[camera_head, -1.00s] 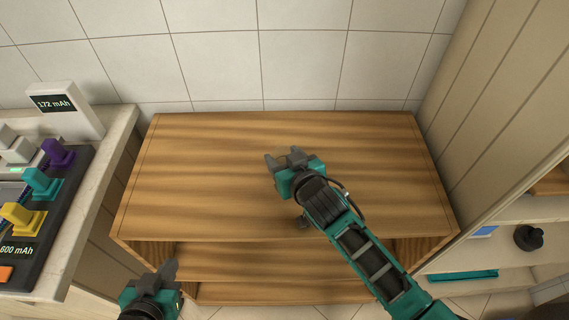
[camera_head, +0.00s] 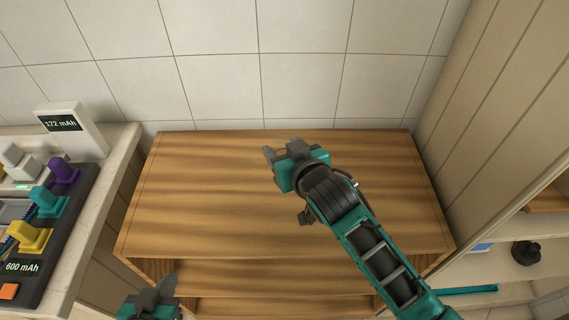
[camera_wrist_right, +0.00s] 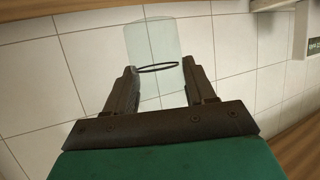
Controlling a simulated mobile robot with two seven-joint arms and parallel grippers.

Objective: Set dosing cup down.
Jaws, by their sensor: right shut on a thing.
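The dosing cup (camera_wrist_right: 153,38) is a clear, pale cylinder with a dark ring line, seen in the right wrist view between the fingers of my right gripper (camera_wrist_right: 160,72). The right gripper is shut on it. In the head view my right gripper (camera_head: 283,152) is over the back middle part of the wooden cabinet top (camera_head: 200,190). The cup is hard to make out there, and I cannot tell whether it touches the wood. My left gripper (camera_head: 160,292) is low at the bottom edge, in front of the cabinet; its opening is unclear.
A tiled wall (camera_head: 220,80) stands behind the cabinet. On the left, a counter (camera_head: 120,150) holds a display (camera_head: 68,128) and a dark panel with coloured plugs (camera_head: 45,240). A beige panel wall (camera_head: 490,120) and shelves are on the right. The wooden top is otherwise clear.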

